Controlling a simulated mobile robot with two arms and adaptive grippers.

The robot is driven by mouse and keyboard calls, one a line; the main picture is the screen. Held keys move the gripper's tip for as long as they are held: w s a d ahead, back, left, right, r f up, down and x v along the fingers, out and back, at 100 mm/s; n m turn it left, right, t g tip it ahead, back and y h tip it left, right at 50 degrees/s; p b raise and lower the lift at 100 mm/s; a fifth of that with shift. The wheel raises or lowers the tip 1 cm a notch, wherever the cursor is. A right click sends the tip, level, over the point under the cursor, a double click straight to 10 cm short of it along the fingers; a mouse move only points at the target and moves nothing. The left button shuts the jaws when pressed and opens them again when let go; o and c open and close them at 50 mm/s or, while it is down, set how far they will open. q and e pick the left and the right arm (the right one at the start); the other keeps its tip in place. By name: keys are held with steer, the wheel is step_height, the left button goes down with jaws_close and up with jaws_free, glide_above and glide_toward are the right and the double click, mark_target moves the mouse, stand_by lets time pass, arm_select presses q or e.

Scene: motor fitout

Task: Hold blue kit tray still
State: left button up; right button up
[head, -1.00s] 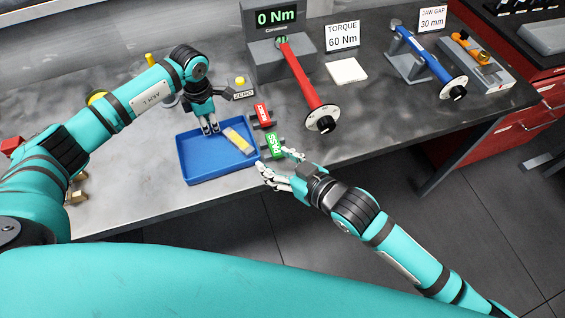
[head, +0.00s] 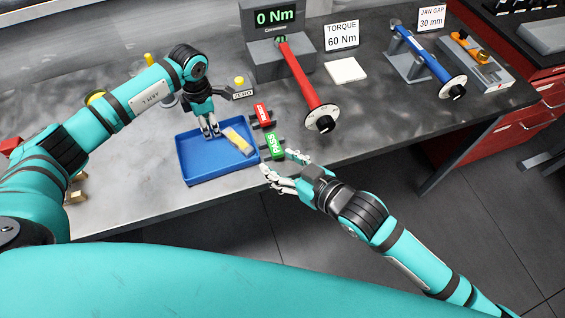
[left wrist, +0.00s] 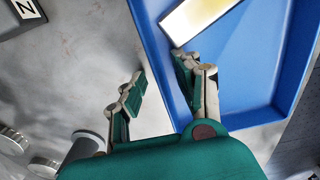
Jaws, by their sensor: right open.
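The blue kit tray (head: 198,168) lies on the grey bench near its front edge. A pale yellow item (head: 238,142) lies in its right part. My left gripper (head: 209,130) is open at the tray's back wall. In the left wrist view, one finger of the left gripper (left wrist: 158,90) is outside the tray (left wrist: 245,95) and the other is over its inside, with the wall between them. Contact with the wall cannot be told. My right gripper (head: 279,166) is open and empty, just right of the tray's front right corner.
Green PASS (head: 274,146) and red (head: 263,115) blocks stand right of the tray. A red torque wrench (head: 302,80) sits at the tester reading 0 Nm (head: 275,17). A yellow ZERO button (head: 239,82) is behind the tray. A blue wrench (head: 425,55) rests far right.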

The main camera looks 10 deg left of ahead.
arm_select(q)
step_height(320, 180, up, 12)
stand_by(0.4)
